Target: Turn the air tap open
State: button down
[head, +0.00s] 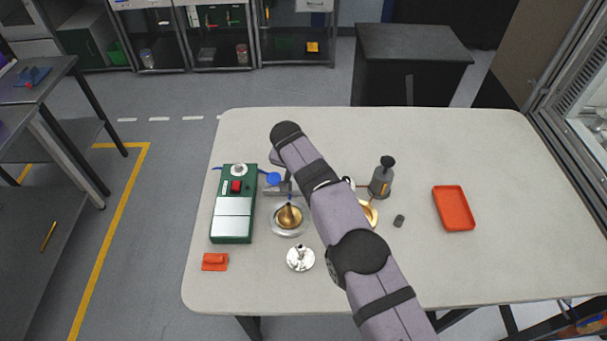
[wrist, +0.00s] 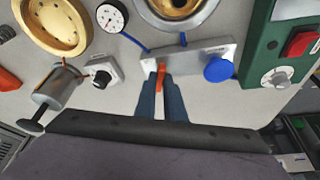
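The air tap is a silver block (wrist: 205,52) with an orange lever (wrist: 160,72) and a round blue knob (wrist: 217,69) at one end. In the head view the blue knob (head: 273,179) shows left of my arm, beside the grey block (head: 279,191). My gripper (wrist: 160,84) has its two blue-grey fingers close on either side of the lever, with a narrow gap about the lever's width. The lever points from the block toward my wrist, between the fingertips. In the head view my arm hides the fingertips.
A green box with a red button (head: 236,186) stands left of the tap. A brass cone in a silver dish (head: 289,217) is nearby. A grey cylinder with black knob (head: 380,179) stands right of my arm. An orange tray (head: 454,208) lies right, with free table around it.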

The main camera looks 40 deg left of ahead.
jog(key=n+b, duration=0.1)
jog(key=n+y+b, duration=0.1)
jog(key=b, duration=0.1)
jog(key=shift+w+d+f+n+g, duration=0.1)
jog(key=shift+f+n+g, duration=0.05)
jog(key=shift+n+g, duration=0.15)
jog(key=shift+n+y, duration=0.3)
jog(key=shift+n, duration=0.7)
jog(key=c, duration=1.8)
grip_release()
jog(key=shift+c, duration=0.2)
jog(key=shift+r+b, duration=0.2)
jog(key=shift+b, duration=0.1)
jog(key=b+v, duration=0.3)
jog(key=v, duration=0.4)
jog(key=shift+r, duration=0.15)
